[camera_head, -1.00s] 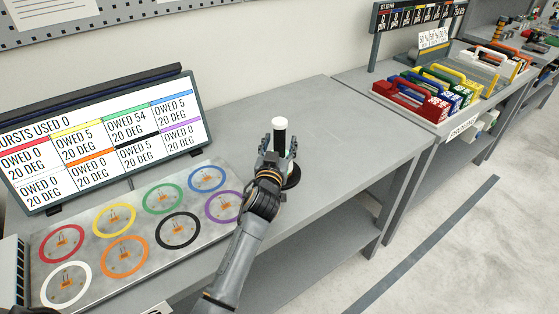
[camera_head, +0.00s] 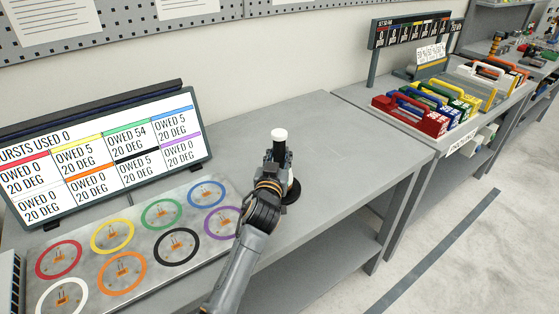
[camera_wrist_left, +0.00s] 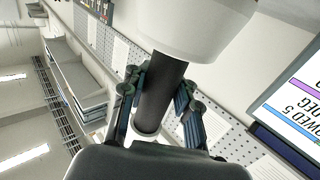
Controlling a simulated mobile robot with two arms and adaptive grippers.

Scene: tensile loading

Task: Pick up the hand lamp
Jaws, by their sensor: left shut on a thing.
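My left gripper (camera_head: 278,162) is shut on the lamp's shaft, below the white top. The fingers show on both sides of the shaft in the left wrist view (camera_wrist_left: 158,105). I cannot tell whether the base touches the bench. My right gripper is not in view.
A metal plate with several coloured rings (camera_head: 145,245) lies left of the lamp. A display screen (camera_head: 100,150) stands behind it. Coloured cases sit in a tray (camera_head: 440,128) on the bench to the right. The bench top (camera_head: 345,150) right of the lamp is clear.

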